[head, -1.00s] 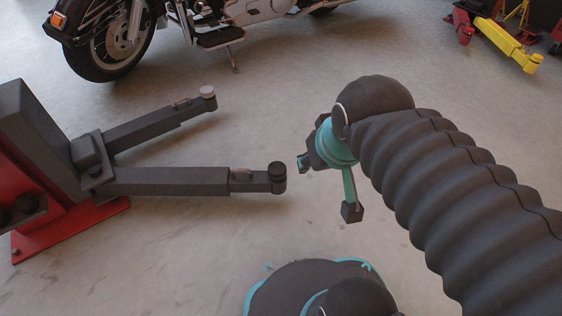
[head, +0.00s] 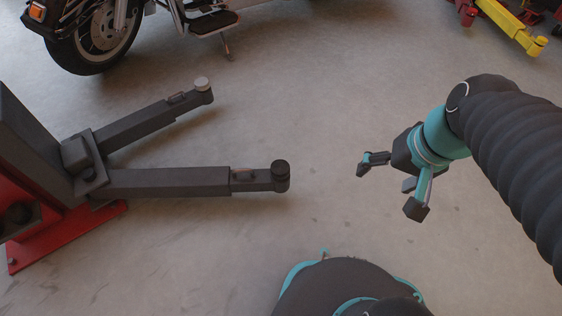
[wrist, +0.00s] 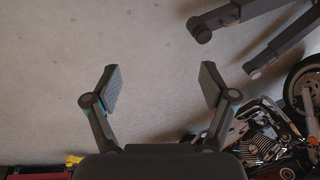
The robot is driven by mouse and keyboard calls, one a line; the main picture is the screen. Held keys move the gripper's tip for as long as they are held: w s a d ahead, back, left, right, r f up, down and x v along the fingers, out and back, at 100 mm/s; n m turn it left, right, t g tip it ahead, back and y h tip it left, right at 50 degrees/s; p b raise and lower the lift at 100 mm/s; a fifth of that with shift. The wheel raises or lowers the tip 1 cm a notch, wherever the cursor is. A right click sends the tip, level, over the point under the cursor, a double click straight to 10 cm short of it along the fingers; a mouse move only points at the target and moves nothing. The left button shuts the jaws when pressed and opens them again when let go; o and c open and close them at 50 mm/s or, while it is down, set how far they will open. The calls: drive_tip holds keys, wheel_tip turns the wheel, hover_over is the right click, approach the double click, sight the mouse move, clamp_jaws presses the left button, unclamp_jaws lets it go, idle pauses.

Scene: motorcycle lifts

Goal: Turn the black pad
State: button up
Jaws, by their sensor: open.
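The black pad (head: 281,166) is a short dark cylinder at the free end of the nearer grey lift arm (head: 170,182), left of centre in the head view. In the wrist view the pad (wrist: 200,32) shows near the top, on the end of its arm. My gripper (head: 392,187) is to the right of the pad in the head view, clear of it, with its fingers spread and nothing between them. In the wrist view both fingers stand wide apart (wrist: 160,83) over bare floor, with the pad above and beyond the right finger.
A second lift arm with a light grey pad (head: 202,83) reaches out behind the first. Both join a dark post on a red base (head: 66,238) at the left. A motorcycle (head: 100,30) stands at the back left, a yellow lift arm (head: 515,30) at the back right. The floor between is clear.

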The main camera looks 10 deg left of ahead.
sight(276, 164)
drive_tip(key=w+a+f+m+g+y+p, duration=0.25)
drive_tip(key=w+a+f+m+y, duration=0.35)
drive_tip(key=a, duration=0.4)
drive_tip(key=w+a+f+m+g+y+p, duration=0.2)
drive_tip(key=w+a+f+m+g+y, duration=0.15)
drive_tip(key=w+a+f+y, duration=0.4)
wheel_tip(276, 164, down, 23)
drive_tip(key=d+m+t+h+p, duration=0.1)
drive_tip(key=d+m+t+p, duration=0.15)
drive_tip(key=m+t, duration=1.2)
drive_tip(key=shift+m, duration=0.3)
drive_tip(key=x, duration=0.7)
drive_tip(key=p+x, duration=0.1)
drive_tip(key=x, duration=0.6)
drive_tip(key=shift+w+a+f, duration=0.15)
drive_tip(key=shift+w+f, duration=0.1)
drive_tip(key=c, duration=1)
